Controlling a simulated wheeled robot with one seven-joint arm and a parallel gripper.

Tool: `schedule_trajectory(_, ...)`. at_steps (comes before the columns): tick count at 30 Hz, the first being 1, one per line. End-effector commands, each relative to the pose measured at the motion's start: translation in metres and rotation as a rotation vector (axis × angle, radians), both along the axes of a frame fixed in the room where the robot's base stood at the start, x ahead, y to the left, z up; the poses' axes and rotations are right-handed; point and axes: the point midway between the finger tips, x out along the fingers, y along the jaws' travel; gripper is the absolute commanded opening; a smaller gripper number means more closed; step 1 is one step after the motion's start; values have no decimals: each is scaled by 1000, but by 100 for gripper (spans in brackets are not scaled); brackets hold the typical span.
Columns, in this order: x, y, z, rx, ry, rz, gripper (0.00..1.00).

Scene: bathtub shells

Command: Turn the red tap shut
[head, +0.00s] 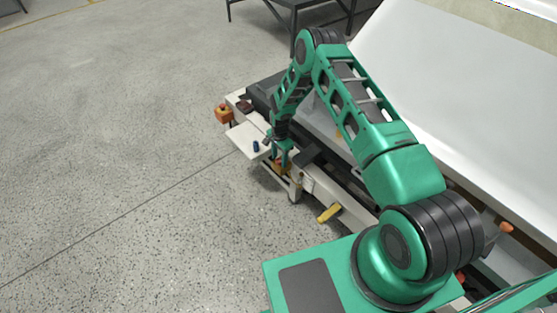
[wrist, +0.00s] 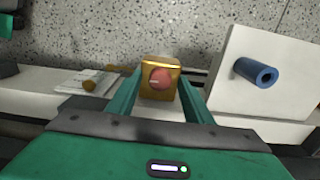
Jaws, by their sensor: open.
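The red tap (wrist: 160,78) is a round red knob with a pale mark across it, on the front of a brass-coloured block (wrist: 147,64). In the wrist view it lies between the two green fingers of my gripper (wrist: 161,88). The fingers are open, one on each side of the block. I cannot tell whether either finger touches it. In the head view my gripper (head: 282,151) is low at the machine's near edge, with part of the yellowish block (head: 281,168) showing below it. The knob is not discernible there.
A blue hollow cylinder (wrist: 254,72) sits on a white plate (wrist: 287,50) right of my gripper. A yellow handle (head: 329,213) juts from the machine's edge. The speckled floor (head: 120,150) is open.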

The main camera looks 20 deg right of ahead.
Motion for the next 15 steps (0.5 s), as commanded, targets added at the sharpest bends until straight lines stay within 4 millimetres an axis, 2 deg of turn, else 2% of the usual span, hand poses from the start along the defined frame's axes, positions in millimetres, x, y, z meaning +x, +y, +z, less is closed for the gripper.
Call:
schedule_trajectory(10,0,0,-4,1,1,0,46)
schedule_trajectory(15,-1,0,-4,1,1,0,6)
